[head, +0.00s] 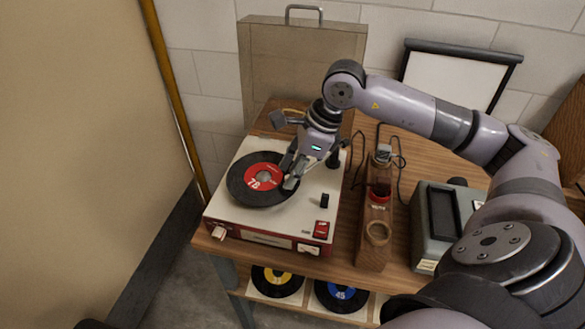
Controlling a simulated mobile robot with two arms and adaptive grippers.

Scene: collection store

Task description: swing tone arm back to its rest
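A record player (225,205) with a cream top and red sides stands on the wooden table. A black record with a red label marked 78 (264,177) lies on its platter. My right gripper (291,176) points down over the right part of the record, its fingertips close to the disc. A small pale piece, perhaps the tone arm's head (291,184), shows at the fingertips. My gripper hides most of the tone arm and its rest. I cannot tell whether the fingers are closed on it. My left gripper is not in view.
A wooden holder (374,246) with round openings and a grey device (428,235) stand right of the player. Cables lie behind them. A tan case (262,60) stands behind the table. Records (277,280) sit on the shelf below. A tan panel (70,130) is at left.

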